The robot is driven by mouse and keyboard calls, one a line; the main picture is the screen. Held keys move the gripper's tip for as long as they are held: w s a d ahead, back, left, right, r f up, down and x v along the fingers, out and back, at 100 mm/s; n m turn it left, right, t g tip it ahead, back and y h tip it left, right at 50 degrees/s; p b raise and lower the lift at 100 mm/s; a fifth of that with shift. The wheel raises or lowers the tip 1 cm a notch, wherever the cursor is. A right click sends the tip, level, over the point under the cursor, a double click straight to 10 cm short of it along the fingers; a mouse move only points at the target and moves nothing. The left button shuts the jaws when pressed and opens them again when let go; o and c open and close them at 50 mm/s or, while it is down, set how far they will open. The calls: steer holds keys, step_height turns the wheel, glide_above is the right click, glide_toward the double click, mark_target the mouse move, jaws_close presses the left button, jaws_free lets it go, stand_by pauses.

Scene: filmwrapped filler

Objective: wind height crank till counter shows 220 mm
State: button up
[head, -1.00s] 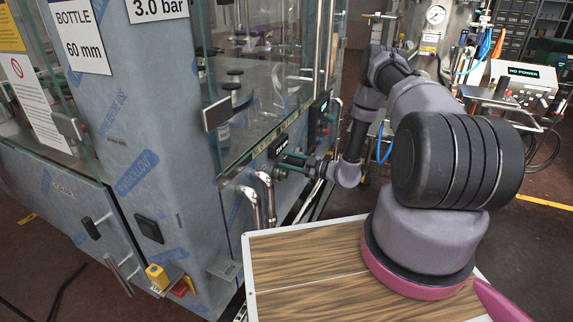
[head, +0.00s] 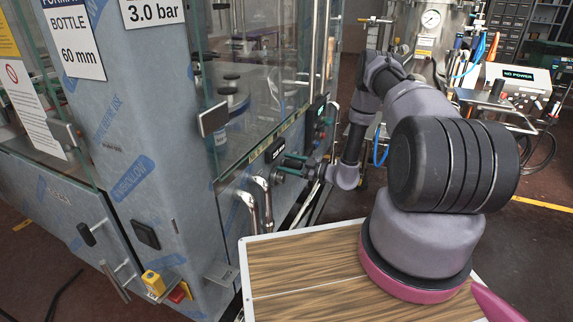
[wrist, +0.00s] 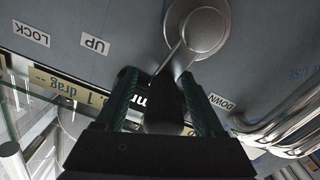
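The height crank shows in the wrist view as a round metal hub (wrist: 203,27) with a short arm and a dark handle (wrist: 168,103). My gripper (wrist: 166,88) has its green-and-black fingers on either side of that handle and appears shut on it. In the head view my gripper (head: 290,165) reaches the machine's side panel from the right, and the crank is mostly hidden there. The counter (head: 275,150) is a small dark display just left of the gripper; its digits are too small to read. In the wrist view a strip ending in "mm" is partly covered by a finger.
Labels UP (wrist: 95,43), LOCK (wrist: 30,33) and DOWN (wrist: 221,102) surround the crank. Bent metal bars (head: 262,200) stand out below the counter. Glass doors (head: 240,120) rise above. A wood-topped surface (head: 300,270) lies below my arm.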

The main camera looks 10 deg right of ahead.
steer(key=shift+s+a, duration=0.1)
steer(key=shift+s, duration=0.05)
steer(key=v, duration=1)
steer(key=shift+s+d, duration=0.15)
steer(key=shift+d, duration=0.15)
